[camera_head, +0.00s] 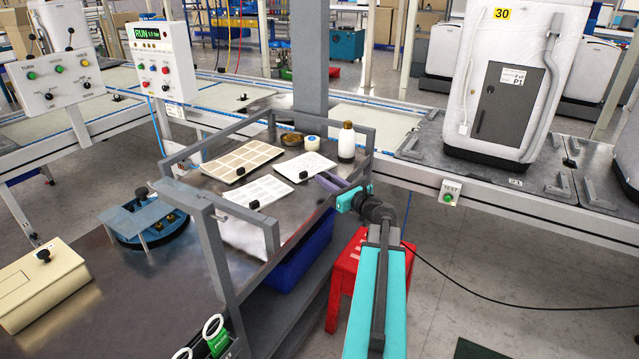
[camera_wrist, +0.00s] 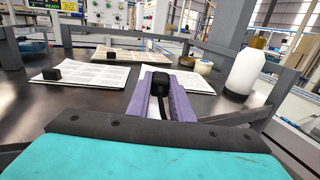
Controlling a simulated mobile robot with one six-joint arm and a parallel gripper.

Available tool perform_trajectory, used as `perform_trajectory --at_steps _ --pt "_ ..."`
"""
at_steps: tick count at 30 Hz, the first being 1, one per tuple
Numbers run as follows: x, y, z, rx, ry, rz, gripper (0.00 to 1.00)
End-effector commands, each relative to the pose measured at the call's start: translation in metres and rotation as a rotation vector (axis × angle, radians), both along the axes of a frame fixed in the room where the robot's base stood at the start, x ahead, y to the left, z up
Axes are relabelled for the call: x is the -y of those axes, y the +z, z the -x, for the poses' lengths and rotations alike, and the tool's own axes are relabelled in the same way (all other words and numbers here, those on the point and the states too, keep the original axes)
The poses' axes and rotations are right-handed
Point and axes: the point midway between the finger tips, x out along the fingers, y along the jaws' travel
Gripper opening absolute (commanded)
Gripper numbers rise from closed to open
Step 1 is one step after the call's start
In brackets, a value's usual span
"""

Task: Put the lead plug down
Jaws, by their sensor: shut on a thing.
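My gripper (camera_head: 324,182) reaches in from the right over the metal bench, its purple fingers pointing left. In the wrist view my gripper (camera_wrist: 162,98) is shut on a black lead plug (camera_wrist: 160,82), which shows between the fingertips with a dark stem behind it. In the head view this plug (camera_head: 303,175) shows just beyond the fingertips, over the right white card (camera_head: 308,163). I cannot tell whether it touches the card. A similar black piece (camera_head: 254,205) sits on the left white card (camera_head: 262,190). Another (camera_head: 240,171) sits on the beige board (camera_head: 225,158).
Grey rails (camera_head: 215,250) edge the bench. A red stool (camera_head: 347,270) stands below. Bare bench lies front left.

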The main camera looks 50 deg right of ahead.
Motion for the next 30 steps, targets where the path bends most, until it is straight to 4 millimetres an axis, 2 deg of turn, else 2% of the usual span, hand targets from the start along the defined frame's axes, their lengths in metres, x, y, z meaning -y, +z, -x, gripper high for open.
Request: perform_trajectory --at_steps 6,12,25,30 --pt "0.010 -0.003 -0.031 0.001 0.001 0.000 0.00" --pt "0.015 -0.005 -0.049 0.001 0.000 0.000 0.00" --pt "0.016 -0.006 -0.051 0.000 -0.002 -0.001 0.00" --pt "0.016 -0.019 -0.051 -0.001 -0.002 -0.003 0.00"
